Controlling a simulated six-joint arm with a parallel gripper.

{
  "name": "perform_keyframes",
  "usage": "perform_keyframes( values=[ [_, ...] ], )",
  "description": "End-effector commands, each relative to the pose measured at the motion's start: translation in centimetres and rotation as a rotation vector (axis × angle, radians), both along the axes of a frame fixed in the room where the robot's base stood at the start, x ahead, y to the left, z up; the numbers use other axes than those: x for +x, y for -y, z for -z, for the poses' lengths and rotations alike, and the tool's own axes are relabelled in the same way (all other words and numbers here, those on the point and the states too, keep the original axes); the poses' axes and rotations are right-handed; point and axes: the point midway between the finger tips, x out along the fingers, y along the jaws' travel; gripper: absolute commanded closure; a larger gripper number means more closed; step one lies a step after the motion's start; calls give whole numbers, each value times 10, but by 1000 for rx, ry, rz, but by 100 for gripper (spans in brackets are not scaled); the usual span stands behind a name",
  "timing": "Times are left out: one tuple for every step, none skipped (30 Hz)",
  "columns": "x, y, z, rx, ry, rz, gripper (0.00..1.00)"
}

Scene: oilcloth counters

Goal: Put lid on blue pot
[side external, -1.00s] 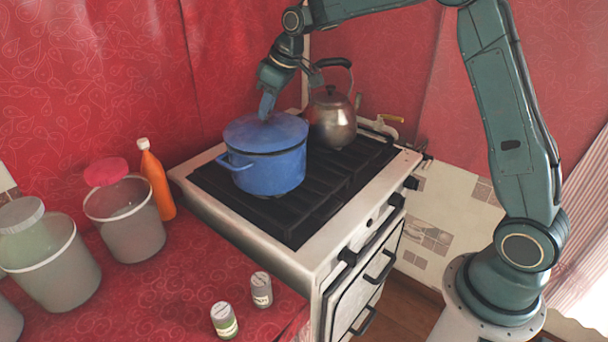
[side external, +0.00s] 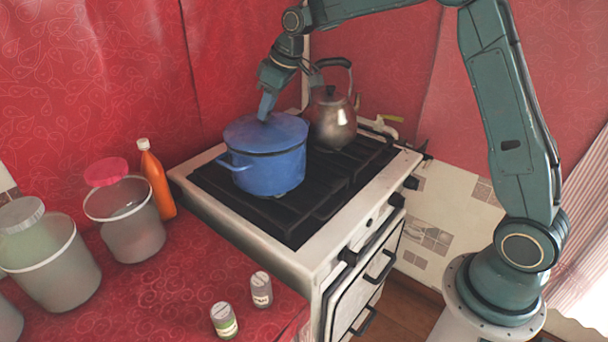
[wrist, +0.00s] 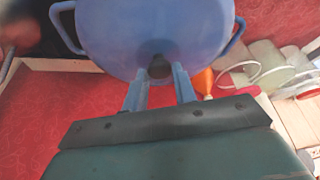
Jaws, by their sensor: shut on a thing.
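The blue pot (side external: 272,172) stands upright on the black stove grate. Its blue lid (side external: 245,132) lies over the pot's mouth, and a dark line shows between lid and pot at the right. My gripper (side external: 265,106) points down at the lid's top and is shut on the lid's knob. In the wrist view the lid (wrist: 155,30) fills the top, with the dark knob (wrist: 159,68) between the two fingers of my gripper (wrist: 160,88). Pot handles show at both sides there. The lid's far edge is hard to judge.
A metal kettle (side external: 332,122) stands close behind and right of the pot on the stove (side external: 290,238). An orange bottle (side external: 157,182), several tubs and two small jars (side external: 261,290) stand on the red counter (side external: 185,268) at left. The front of the grate is clear.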

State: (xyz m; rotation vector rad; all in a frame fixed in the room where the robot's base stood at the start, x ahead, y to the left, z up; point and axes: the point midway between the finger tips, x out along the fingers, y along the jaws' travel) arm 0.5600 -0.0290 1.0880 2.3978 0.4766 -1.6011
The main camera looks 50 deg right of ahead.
Motion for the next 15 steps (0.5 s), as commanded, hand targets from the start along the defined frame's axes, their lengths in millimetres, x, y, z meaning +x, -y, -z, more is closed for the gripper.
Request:
perform_keyframes(
  values=[
    [0, 0, 0, 0, 0, 0, 100],
    [0, 0, 1, 0, 0, 0, 100],
    [0, 0, 1, 0, 0, 0, 100],
    [0, 0, 1, 0, 1, 0, 100],
    [0, 0, 2, 0, 1, 0, 100],
    [0, 0, 2, 0, 1, 0, 100],
    [0, 0, 3, 0, 1, 0, 100],
    [0, 0, 3, 0, 1, 0, 100],
    [0, 0, 3, 0, 1, 0, 100],
    [0, 0, 3, 0, 1, 0, 100],
    [0, 0, 4, 0, 1, 0, 100],
    [0, 0, 4, 0, 1, 0, 100],
    [0, 0, 4, 0, 1, 0, 100],
    [0, 0, 4, 0, 1, 0, 100],
    [0, 0, 4, 0, 1, 0, 100]
  ],
)
